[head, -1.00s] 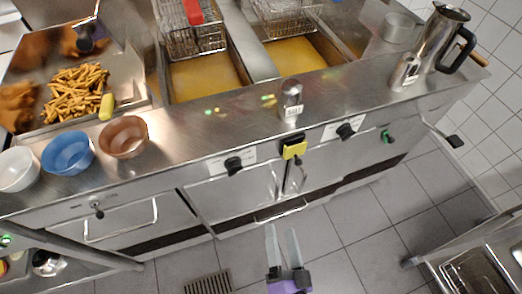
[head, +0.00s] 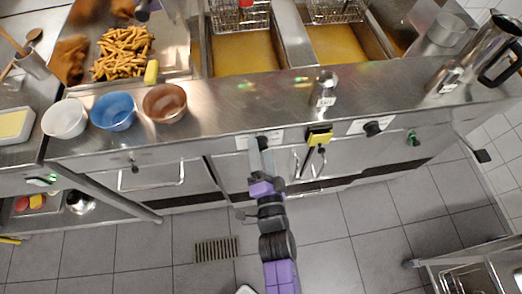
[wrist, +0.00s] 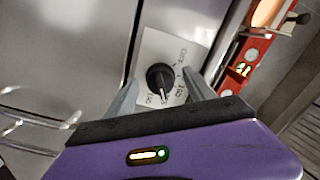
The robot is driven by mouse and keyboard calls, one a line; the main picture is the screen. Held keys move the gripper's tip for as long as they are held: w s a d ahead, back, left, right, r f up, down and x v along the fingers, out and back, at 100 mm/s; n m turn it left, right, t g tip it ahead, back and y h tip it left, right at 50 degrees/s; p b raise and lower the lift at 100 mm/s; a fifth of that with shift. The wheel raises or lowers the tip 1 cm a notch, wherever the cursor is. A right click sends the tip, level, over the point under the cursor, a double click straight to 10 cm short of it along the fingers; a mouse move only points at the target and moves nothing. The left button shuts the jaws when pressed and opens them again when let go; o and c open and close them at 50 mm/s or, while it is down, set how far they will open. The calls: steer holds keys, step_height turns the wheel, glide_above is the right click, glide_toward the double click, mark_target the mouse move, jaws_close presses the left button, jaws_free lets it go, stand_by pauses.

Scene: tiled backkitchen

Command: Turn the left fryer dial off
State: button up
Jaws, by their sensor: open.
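The left fryer dial (wrist: 160,77) is a black round knob on a white label plate (wrist: 178,48) on the steel front panel, clear in the wrist view. In the head view my gripper (head: 258,158) covers most of this dial, and its plate (head: 243,141) shows beside it. My gripper (wrist: 160,98) is open, with one grey finger on each side of the dial in the wrist view. I cannot tell whether the fingers touch it. The right fryer dial (head: 373,128) is a black knob further right on the same panel.
A yellow-and-black item (head: 319,135) hangs on the panel between the dials. White, blue (head: 113,112) and brown bowls, fries (head: 123,53) and a shaker (head: 323,90) are on the counter. Door handles (head: 310,160) stick out below. The tiled floor (head: 350,220) in front is open.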

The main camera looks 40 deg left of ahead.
steer(key=shift+w+a, duration=0.1)
steer(key=shift+a, duration=0.1)
steer(key=shift+c, duration=0.2)
steer(key=c, duration=1.3)
